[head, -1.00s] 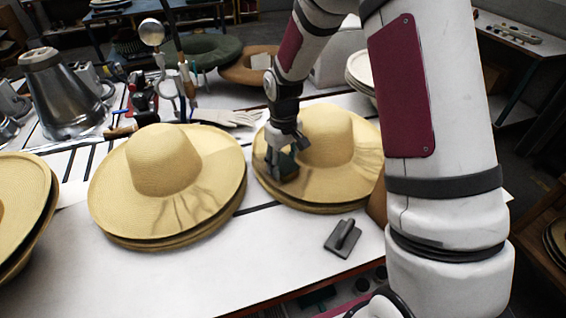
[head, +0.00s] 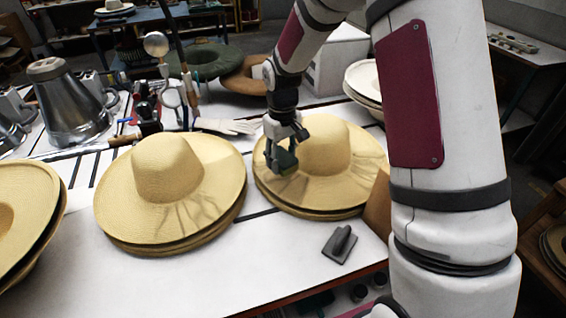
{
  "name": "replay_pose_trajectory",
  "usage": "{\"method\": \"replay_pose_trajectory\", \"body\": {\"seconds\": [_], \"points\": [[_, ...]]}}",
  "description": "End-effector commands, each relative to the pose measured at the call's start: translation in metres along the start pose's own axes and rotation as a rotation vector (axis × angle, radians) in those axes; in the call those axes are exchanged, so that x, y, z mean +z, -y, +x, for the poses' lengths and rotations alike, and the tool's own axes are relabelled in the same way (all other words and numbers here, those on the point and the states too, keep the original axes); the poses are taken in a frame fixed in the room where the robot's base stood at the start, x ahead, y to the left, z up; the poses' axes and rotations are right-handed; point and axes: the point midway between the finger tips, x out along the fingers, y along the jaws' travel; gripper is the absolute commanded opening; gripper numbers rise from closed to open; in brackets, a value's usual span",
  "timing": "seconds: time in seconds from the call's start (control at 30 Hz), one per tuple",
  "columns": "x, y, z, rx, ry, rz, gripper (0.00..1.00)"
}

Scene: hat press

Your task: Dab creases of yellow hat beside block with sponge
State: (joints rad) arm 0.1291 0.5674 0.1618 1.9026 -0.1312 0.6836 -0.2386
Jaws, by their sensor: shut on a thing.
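A stack of wide-brimmed yellow straw hats (head: 327,146) lies on the white table at right of centre. The top hat has creases on its front brim. My gripper (head: 282,150) is shut on a small dark grey-green sponge (head: 285,161) over the left brim, beside the crown. I cannot tell whether the sponge touches the brim. A brown block (head: 377,207), partly hidden by my arm, stands at this stack's right front. A second stack of yellow hats (head: 170,170) sits left of centre, its top brim also creased in front.
A grey handled tool (head: 340,243) lies on the white table (head: 270,268) before the right stack. More yellow hats (head: 22,215) are at the left edge. A metal kettle (head: 70,105), stands with tools, a white glove and green and brown hats are behind.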

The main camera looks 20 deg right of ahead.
Motion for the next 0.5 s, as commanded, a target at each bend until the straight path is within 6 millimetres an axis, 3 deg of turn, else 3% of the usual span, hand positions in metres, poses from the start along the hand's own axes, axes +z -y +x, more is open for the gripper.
{"method": "replay_pose_trajectory", "body": {"seconds": [0.5], "points": [[0.000,0.000,-0.044,0.000,-0.001,0.000,0.22]]}}
